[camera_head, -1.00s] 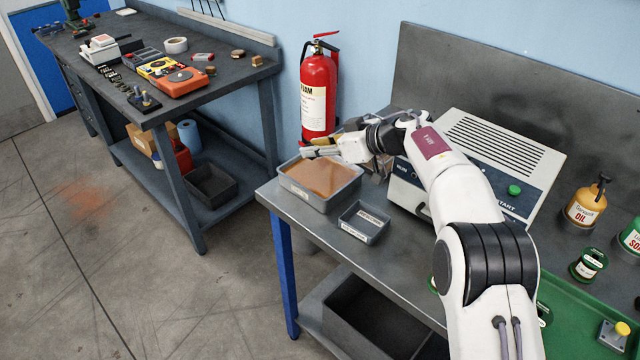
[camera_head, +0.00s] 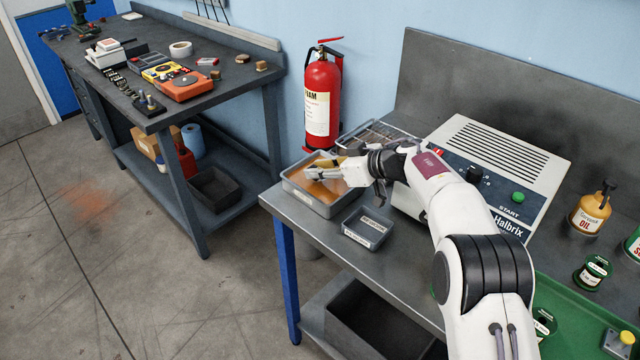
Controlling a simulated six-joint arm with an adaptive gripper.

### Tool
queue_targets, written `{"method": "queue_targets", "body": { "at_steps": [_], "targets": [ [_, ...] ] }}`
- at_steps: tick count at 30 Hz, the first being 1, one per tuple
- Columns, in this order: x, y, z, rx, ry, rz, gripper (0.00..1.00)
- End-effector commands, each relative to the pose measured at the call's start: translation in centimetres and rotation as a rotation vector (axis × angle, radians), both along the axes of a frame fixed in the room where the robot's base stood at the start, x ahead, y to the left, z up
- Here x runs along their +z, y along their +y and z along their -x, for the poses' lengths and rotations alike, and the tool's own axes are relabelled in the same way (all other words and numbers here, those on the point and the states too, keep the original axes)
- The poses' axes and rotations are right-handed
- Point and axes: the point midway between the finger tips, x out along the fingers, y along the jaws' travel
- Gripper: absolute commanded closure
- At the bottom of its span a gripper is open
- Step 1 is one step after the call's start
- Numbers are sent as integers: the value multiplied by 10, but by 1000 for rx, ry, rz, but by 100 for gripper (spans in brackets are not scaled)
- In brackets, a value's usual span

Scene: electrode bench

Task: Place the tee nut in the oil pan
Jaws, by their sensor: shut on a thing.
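The oil pan (camera_head: 308,200) is a grey tray with brown-orange oil in it, at the left end of the metal bench. My gripper (camera_head: 310,174) reaches in from the right and its fingertips are over the oil. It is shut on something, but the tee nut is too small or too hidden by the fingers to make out. I cannot tell whether the fingertips touch the oil.
A small grey labelled tray (camera_head: 367,228) sits just right of the pan. A white machine (camera_head: 480,160) with a green button stands behind my arm, a wire rack (camera_head: 375,135) beside it. A red fire extinguisher (camera_head: 321,100) stands behind the pan. The bench's front edge is close.

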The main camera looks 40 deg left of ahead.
Motion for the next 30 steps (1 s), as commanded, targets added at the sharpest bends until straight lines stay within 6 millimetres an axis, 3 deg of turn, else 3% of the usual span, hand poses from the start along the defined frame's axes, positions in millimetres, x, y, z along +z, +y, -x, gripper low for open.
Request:
{"method": "queue_targets", "body": {
  "at_steps": [7,18,30],
  "targets": [
    [-8,0,0,0,1,1,100],
    [-47,0,0,0,1,0,100],
    [-50,0,0,0,0,0,100]
  ]
}}
